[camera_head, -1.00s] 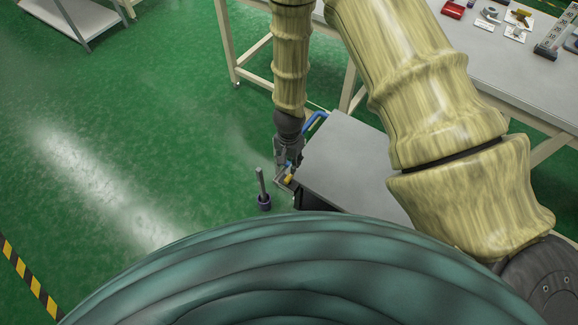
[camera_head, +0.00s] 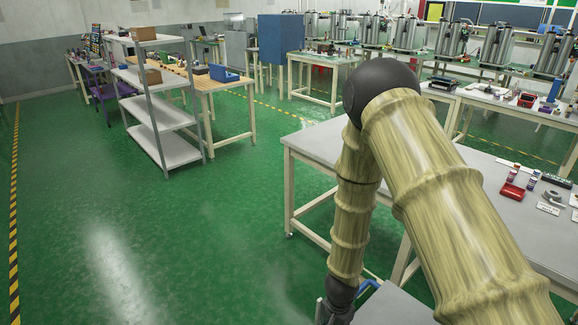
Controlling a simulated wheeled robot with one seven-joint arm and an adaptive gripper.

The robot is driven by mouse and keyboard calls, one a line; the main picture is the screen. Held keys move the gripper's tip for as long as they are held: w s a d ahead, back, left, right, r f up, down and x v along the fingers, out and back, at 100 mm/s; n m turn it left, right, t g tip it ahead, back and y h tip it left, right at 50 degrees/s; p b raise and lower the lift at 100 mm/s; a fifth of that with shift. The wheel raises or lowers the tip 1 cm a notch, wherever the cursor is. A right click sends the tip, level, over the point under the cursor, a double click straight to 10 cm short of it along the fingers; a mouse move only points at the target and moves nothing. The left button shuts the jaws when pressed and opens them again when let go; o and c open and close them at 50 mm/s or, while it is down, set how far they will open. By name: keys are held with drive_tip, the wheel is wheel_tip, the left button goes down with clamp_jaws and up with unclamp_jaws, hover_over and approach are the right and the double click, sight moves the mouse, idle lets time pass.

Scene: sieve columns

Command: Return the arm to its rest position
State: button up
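My arm, covered in ribbed pale-yellow sleeves, is bent at a dark round elbow (camera_head: 382,90) in the head view. The forearm hangs down from the elbow. My gripper (camera_head: 332,313) is at the bottom edge, pointing down, and its fingertips are cut off by the frame. I cannot tell whether it is open or shut, or whether it holds anything. It is just left of a low grey surface (camera_head: 392,308) with a blue handle (camera_head: 368,287).
A grey-topped table (camera_head: 310,143) stands behind and right of my arm, with a red tray (camera_head: 511,192) and small parts on it. A metal shelf (camera_head: 160,118) and a wooden-topped bench (camera_head: 222,84) stand farther left. The green floor at left is clear.

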drive_tip(key=s+d+f+n, duration=0.1)
drive_tip(key=s+f+n, duration=0.1)
drive_tip(key=s, duration=0.7)
drive_tip(key=s+d+f+n, duration=0.1)
drive_tip(key=s+n, duration=0.3)
drive_tip(key=s, duration=0.5)
drive_tip(key=s+d+f+n, duration=0.2)
drive_tip(key=s+d+n, duration=0.1)
drive_tip(key=s, duration=0.6)
drive_tip(key=shift+d+f+n, duration=0.25)
drive_tip(key=shift+f+n, duration=0.05)
drive_tip(key=shift+f, duration=0.05)
